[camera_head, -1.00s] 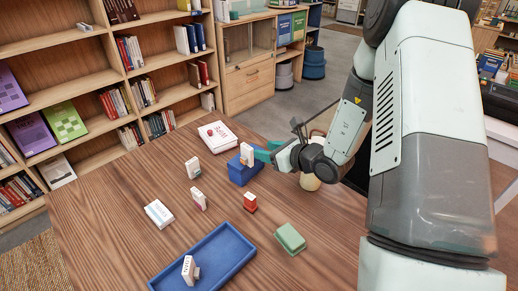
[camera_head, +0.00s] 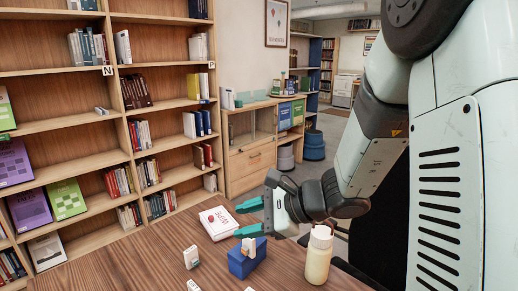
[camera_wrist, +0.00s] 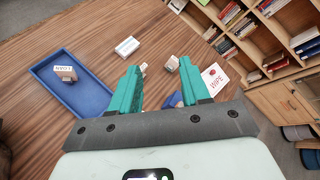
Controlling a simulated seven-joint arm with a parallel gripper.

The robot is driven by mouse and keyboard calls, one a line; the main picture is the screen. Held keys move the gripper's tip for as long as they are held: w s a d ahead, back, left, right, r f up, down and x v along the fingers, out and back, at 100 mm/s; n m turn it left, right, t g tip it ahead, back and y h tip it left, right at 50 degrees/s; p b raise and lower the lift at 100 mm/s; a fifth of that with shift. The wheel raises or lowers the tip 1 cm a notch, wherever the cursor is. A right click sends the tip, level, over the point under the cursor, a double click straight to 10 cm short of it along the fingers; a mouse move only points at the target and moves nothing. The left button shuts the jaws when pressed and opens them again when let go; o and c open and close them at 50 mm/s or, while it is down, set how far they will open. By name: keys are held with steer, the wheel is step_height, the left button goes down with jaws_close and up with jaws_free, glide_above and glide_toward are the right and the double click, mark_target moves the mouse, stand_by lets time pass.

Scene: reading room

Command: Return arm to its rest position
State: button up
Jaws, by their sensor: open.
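My gripper (camera_head: 254,218) has two teal fingers spread apart with nothing between them. In the head view it is above the far part of the wooden table (camera_head: 130,268), over the blue block (camera_head: 247,262) and beside the white box with red marking (camera_head: 216,223). In the wrist view my gripper (camera_wrist: 160,90) points down over the table, and its fingers partly cover the small items beyond. A small white and tan piece (camera_head: 248,246) sits on the blue block.
A cream bottle (camera_head: 318,255) stands on the table right of the block. A small white piece (camera_head: 191,257) stands to the left. Bookshelves (camera_head: 120,180) and a cabinet (camera_head: 250,160) stand behind.

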steer(key=s+d+r+n+g+h, duration=0.1)
steer(key=s+d+r+n+h, duration=0.1)
steer(key=s+r+n, duration=0.3)
steer(key=s+d+r+n+g+h, duration=0.1)
steer(key=s+r+n+h, duration=0.2)
steer(key=s, duration=0.4)
steer(key=s+d+r+n+t+h, duration=0.3)
steer(key=s+d+n+h, duration=0.3)
steer(key=d, duration=0.4)
steer(key=shift+s+d+r+n+t+h, duration=0.15)
steer(key=shift+s+r+n+t+h, duration=0.2)
steer(key=shift+s+r+n, duration=0.6)
steer(key=shift+f+m, duration=0.1)
steer(key=shift+m, duration=0.15)
